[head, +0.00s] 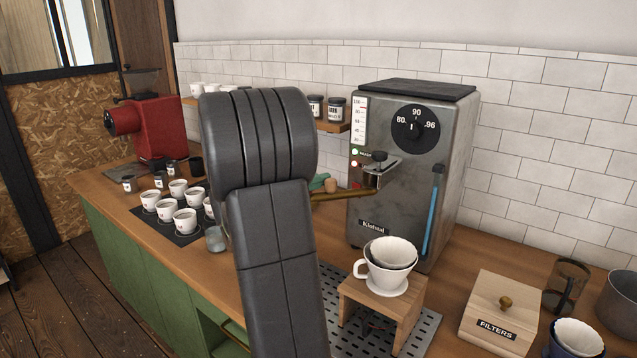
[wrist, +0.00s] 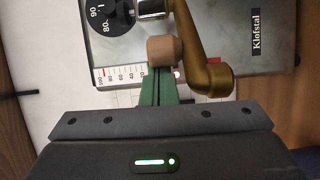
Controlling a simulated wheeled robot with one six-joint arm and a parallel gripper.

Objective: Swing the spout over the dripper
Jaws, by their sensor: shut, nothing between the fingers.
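The brass spout (head: 345,194) juts left from the front of the grey Klofstal boiler (head: 455,190); it is not over the dripper. The white dripper (head: 391,252) stands on a wooden stand (head: 412,300), right of the spout's end and lower. My gripper's green fingers (wrist: 157,76) are shut and empty, their tips right at the wooden knob (wrist: 165,51), touching or nearly so. The brass spout (wrist: 197,50) is beside it in the wrist view. My arm hides part of the fingers in the head view.
White cups (head: 178,190) stand on a dark mat at left, with a glass (head: 215,238) by them. A red grinder (head: 150,125) is behind. A filter box (head: 503,310) and a dark blue-rimmed dripper (head: 577,338) are at right. A shelf with jars (head: 336,108) hangs on the wall.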

